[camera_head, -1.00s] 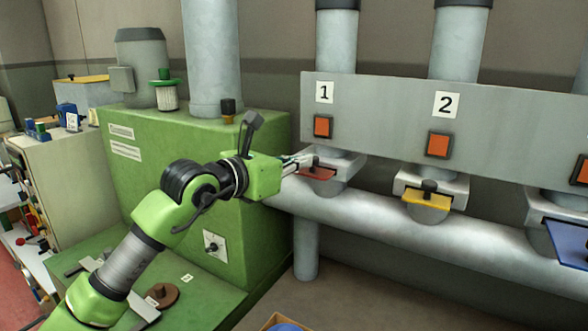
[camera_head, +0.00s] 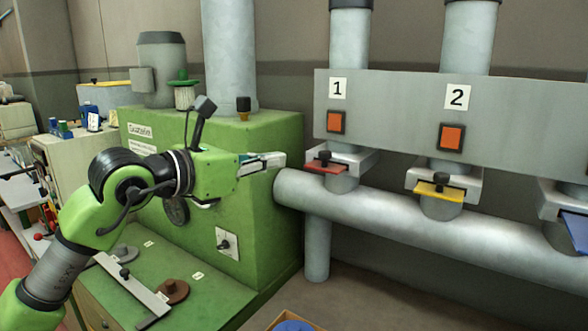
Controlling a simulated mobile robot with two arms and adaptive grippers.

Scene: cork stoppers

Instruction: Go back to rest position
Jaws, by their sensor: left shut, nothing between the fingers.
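My left gripper (camera_head: 278,160) is shut and empty, in front of the upper right part of the green machine (camera_head: 262,225). It is apart from the red slide plate (camera_head: 326,167) under the orange button marked 1, with a gap to its right. The red plate and its dark knob sit in the grey holder of pipe 1. My right gripper is not in view.
A yellow plate (camera_head: 438,189) sits under button 2 and a blue plate (camera_head: 576,228) at the right edge. A thick grey pipe (camera_head: 400,225) runs below them. Brown and grey knobbed discs lie on the green ledge. A box with something blue (camera_head: 292,326) is at the bottom.

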